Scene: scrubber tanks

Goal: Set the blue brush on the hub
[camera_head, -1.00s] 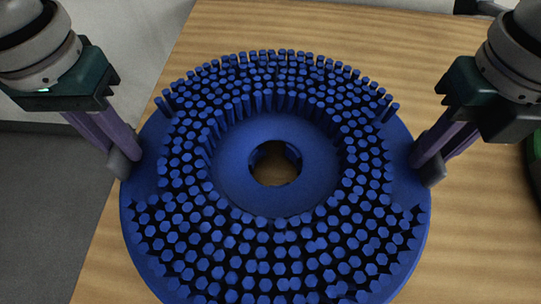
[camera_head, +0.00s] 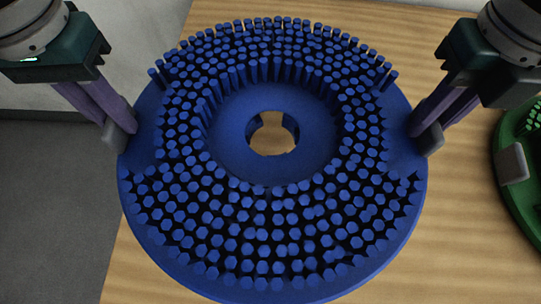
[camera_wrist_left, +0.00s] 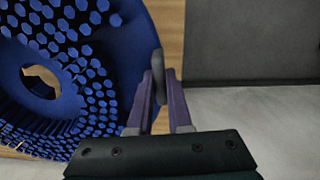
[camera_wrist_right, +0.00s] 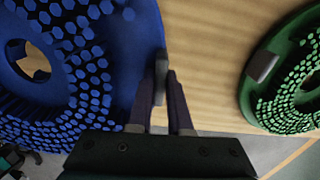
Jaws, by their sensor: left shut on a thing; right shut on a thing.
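The blue brush (camera_head: 240,135), a large disc with bristles facing up and a hole in the middle, fills the centre of the head view. My left gripper (camera_head: 121,140) is shut on a grey grip at its left edge. My right gripper (camera_head: 426,137) is shut on a matching grip at its right edge. The wrist views show the left fingers (camera_wrist_left: 158,92) and right fingers (camera_wrist_right: 161,85) at these grips. The brush appears raised over the table, but its height is unclear. I do not see the hub in any view.
A wooden table (camera_head: 440,250) lies below, its left edge running beside a dark grey area (camera_head: 50,210). A green brush (camera_head: 510,190) with a grey grip lies at the right; it also shows in the right wrist view (camera_wrist_right: 252,95).

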